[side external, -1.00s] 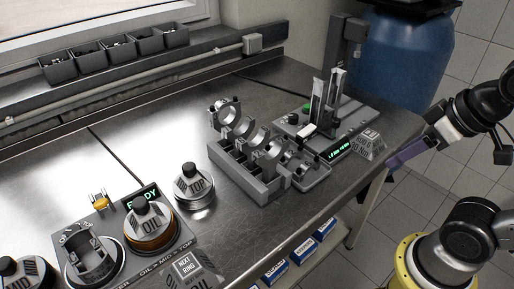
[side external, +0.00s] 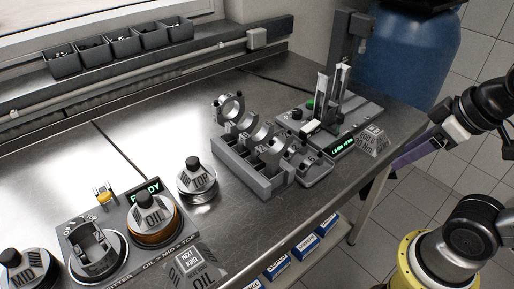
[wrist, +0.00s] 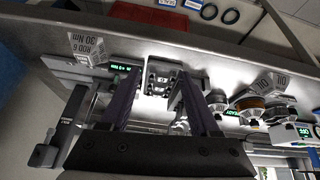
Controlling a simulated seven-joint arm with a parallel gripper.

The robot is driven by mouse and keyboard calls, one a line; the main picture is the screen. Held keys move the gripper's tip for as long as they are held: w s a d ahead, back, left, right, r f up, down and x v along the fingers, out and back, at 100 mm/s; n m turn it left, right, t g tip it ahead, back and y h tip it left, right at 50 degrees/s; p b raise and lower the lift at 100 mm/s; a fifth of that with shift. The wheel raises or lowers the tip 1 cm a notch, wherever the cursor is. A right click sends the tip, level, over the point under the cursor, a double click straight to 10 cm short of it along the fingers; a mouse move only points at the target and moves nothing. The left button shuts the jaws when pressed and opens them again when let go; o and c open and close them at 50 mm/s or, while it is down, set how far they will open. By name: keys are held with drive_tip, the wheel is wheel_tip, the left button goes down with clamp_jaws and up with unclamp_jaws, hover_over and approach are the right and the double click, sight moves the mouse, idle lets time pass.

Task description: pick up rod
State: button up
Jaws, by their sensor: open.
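Several metal rods stand in a grey slotted rack (side external: 240,174) on the bench, their big ring ends upward; one ring (side external: 233,106) shows at the back of the row. In the wrist view a dark block with shiny round parts (wrist: 162,78) lies beyond the fingertips; I cannot tell the rods apart there.
A torque station with a green display (side external: 343,145) and a tall post stands behind the rack, beside a tilted sign block (side external: 371,141). A blue barrel (side external: 405,55) is behind.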

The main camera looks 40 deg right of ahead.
drive_tip(key=w+a+r+n+g, duration=0.2)
drive_tip(key=w+a+r+n, duration=0.1)
drive_tip(key=w+r+n, duration=0.9)
drive_tip(key=n+g, duration=0.3)
drive_tip(key=n, duration=0.2)
hover_over(257, 138)
wheel_tip(257, 138, down, 7)
wheel_tip(257, 138, down, 6)
drive_tip(key=shift+s+f, duration=0.15)
drive_tip(key=shift+f, duration=3.3)
drive_tip(key=shift+c, duration=0.3)
